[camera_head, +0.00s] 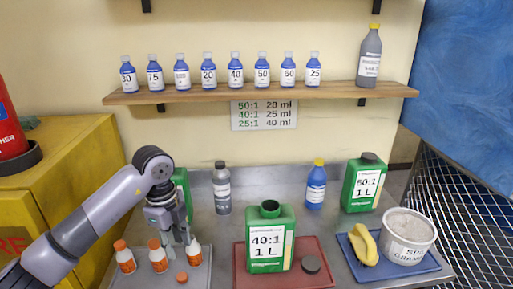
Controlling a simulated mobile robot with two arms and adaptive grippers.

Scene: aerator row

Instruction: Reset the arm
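My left arm comes in from the left, over the yellow cabinet. Its gripper (179,238) points down above the grey tray at the left of the bench. Its fingers look apart, with nothing visible between them. Close by on the tray stand small orange-labelled bottles: two with orange caps, one at the left (125,257) and one in the middle (158,255), and an uncapped one (194,254) at the right, just beside the fingertips. Whether they touch it is unclear. A loose orange cap (182,277) lies in front. My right gripper is not in view.
An open green 40:1 jug (267,240) and a dark cap (311,264) are on a red tray. A green jug partly hides behind my gripper. A capped 50:1 jug (364,183), grey bottle (221,188) and blue bottle (315,186) stand behind. A white tub (407,237) is right.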

